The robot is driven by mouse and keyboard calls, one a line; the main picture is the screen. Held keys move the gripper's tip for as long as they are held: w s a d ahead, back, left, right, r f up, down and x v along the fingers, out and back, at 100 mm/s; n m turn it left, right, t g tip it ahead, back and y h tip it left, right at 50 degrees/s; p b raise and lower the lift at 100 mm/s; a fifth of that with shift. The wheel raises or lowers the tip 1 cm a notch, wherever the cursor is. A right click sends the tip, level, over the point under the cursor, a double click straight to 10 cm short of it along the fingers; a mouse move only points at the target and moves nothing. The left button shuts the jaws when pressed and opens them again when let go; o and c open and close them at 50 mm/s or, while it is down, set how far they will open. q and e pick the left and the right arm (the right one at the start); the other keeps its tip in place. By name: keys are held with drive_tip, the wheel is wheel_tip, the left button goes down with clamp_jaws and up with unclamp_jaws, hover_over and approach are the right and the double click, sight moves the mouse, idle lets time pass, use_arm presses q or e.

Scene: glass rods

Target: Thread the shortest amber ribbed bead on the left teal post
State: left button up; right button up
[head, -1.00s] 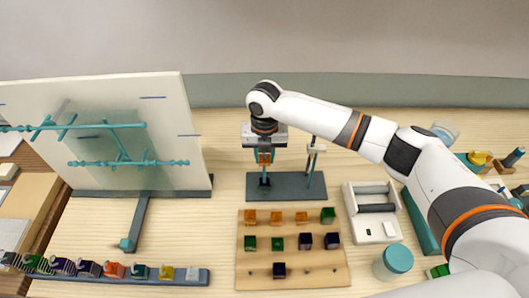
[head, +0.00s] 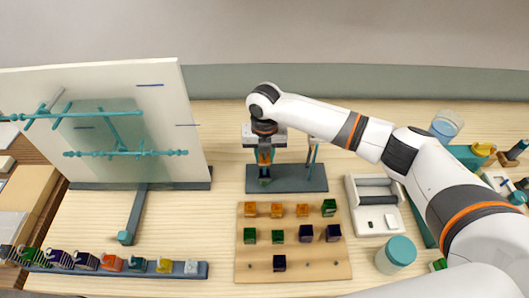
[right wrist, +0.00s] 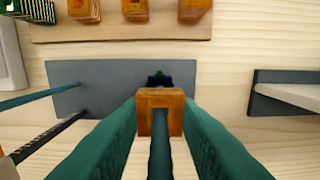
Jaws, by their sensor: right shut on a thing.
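My right gripper (head: 264,160) is shut on an amber bead (right wrist: 176,112) above the dark stand (head: 298,178). In the right wrist view the left teal post (right wrist: 160,150) runs between the fingers and appears to pass through the bead's hole, so the bead is around the post, above its base. A second post (head: 312,155) stands at the stand's right. Three amber beads (head: 276,209) sit on the wooden board. My left gripper is not in view.
The wooden board (head: 330,270) also holds green and purple beads in front of the stand. A grey-white tray (head: 356,185) and a teal-lidded jar (head: 397,250) are at the right. A white panel with teal rods (head: 170,100) stands at the left.

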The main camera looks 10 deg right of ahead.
idle(0.4)
drive_tip(key=o, duration=1)
drive_tip(key=shift+o, duration=0.2)
wheel_tip(320, 180, up, 12)
drive_tip(key=b, duration=0.2)
drive_tip(key=shift+b, duration=0.3)
drive_tip(key=shift+s+f, duration=0.1)
